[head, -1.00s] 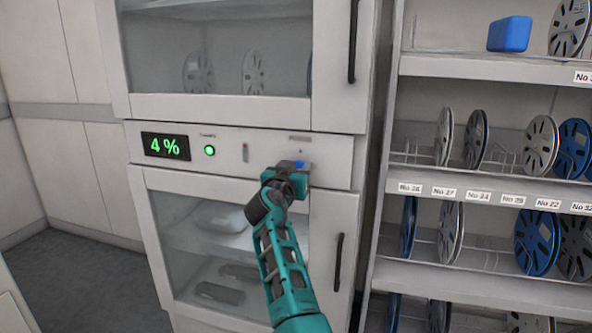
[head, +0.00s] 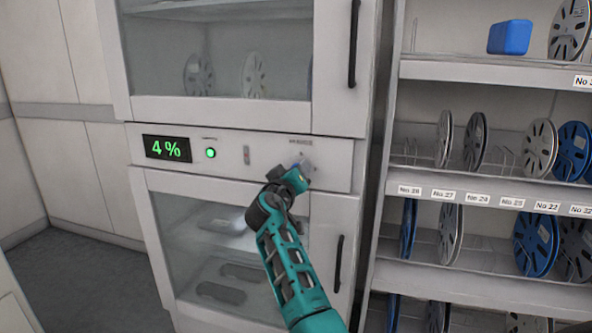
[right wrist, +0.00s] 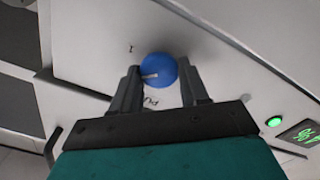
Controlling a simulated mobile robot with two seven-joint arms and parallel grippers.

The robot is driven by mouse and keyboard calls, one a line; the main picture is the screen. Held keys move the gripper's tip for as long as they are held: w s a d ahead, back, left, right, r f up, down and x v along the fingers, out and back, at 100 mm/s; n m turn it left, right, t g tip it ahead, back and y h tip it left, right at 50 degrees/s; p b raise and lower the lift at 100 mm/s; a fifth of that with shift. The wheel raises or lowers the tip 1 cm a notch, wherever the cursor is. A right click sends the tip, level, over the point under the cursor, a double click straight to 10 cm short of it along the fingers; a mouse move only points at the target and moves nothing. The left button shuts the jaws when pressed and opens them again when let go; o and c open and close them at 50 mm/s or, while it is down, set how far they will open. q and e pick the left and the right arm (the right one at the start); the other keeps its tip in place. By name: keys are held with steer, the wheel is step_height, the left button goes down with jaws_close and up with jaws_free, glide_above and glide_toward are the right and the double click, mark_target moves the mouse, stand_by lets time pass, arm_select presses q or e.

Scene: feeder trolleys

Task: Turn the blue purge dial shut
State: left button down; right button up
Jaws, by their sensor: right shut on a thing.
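The blue purge dial (right wrist: 159,70) sits on the white cabinet's control panel (head: 225,158). In the right wrist view it is a round blue knob with a pale pointer mark, and part of a printed label shows beside it. My right gripper (right wrist: 160,88) is shut on the dial, one finger on each side of it. In the head view my right gripper (head: 296,177) is at the right part of the panel and hides most of the dial. My left gripper is not in view.
The panel has a display (head: 167,148) reading 4% and a lit green light (head: 211,154). Cabinet doors with dark handles (head: 339,262) lie above and below. A shelf rack (head: 470,193) with several reels stands close on the right.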

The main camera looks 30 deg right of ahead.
arm_select(q)
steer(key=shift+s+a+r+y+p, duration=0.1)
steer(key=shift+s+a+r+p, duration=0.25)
steer(key=shift+p, duration=0.55)
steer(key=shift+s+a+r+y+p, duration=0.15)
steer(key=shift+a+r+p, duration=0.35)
steer(key=shift+p, duration=0.45)
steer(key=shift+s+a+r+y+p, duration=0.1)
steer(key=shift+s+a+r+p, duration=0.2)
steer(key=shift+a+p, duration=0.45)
arm_select(e)
steer(key=shift+w+n, duration=0.1)
steer(key=shift+n, duration=5.2)
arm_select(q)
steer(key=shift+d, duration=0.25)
arm_select(e)
steer(key=o, duration=1)
steer(key=shift+f, duration=0.1)
